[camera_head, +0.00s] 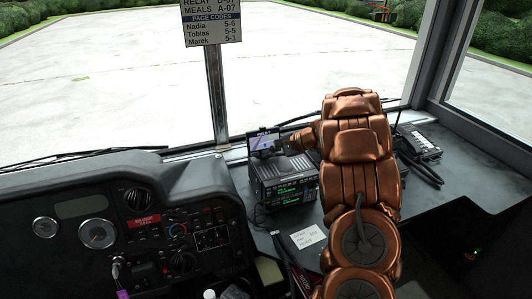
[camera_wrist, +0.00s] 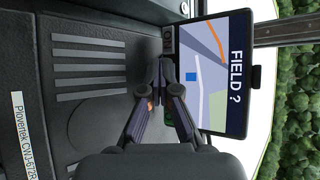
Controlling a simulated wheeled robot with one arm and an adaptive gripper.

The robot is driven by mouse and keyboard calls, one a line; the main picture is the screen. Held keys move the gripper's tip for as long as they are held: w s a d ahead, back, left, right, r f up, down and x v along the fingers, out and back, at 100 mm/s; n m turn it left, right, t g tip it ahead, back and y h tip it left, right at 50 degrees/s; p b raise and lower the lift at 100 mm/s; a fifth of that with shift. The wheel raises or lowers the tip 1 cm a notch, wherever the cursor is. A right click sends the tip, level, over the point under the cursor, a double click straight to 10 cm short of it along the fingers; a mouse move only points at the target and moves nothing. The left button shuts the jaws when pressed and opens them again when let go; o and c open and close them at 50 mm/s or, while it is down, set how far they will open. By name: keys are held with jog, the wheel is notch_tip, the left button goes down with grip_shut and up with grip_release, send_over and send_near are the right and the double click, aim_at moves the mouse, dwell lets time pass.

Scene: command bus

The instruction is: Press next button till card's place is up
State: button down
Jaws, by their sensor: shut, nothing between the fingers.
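A small tablet-like screen (camera_head: 263,142) stands on top of the radio unit on the dashboard. In the wrist view the screen (camera_wrist: 213,75) appears turned sideways, showing a map with the words "FIELD ?". My gripper (camera_wrist: 160,70) is shut and empty, its fingertips over the near edge of the screen; I cannot tell if they touch it. A green patch shows between and behind the fingers, mostly hidden. In the head view my gripper (camera_head: 289,144) is just right of the screen. A white card (camera_head: 308,237) lies on the dashboard; its writing is too small to read.
The radio unit (camera_head: 287,185) with green displays is below the screen. A hanging sign (camera_head: 211,22) lists page codes for Nadia, Tobias and Marek. A keypad-like device (camera_head: 419,144) with a cable is at right. The windshield is behind the screen.

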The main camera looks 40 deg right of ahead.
jog(key=shift+s, duration=0.2)
jog(key=shift+s+a+r+b, duration=0.15)
jog(key=shift+s+r+b, duration=0.05)
jog(key=shift+s+b, duration=0.3)
dwell(0.3)
jog(key=shift+s+a+r+b, duration=0.15)
jog(key=shift+s+b, duration=0.15)
jog(key=shift+s, duration=0.3)
jog(key=shift+s+a+r+b, duration=0.15)
jog(key=shift+s+b, duration=0.15)
jog(key=shift+s, duration=0.3)
jog(key=shift+s+a+r+b, duration=0.15)
jog(key=shift+s+a, duration=0.05)
jog(key=shift+s, duration=0.4)
jog(key=shift+s+a+r+b, duration=0.15)
jog(key=shift+s, duration=0.4)
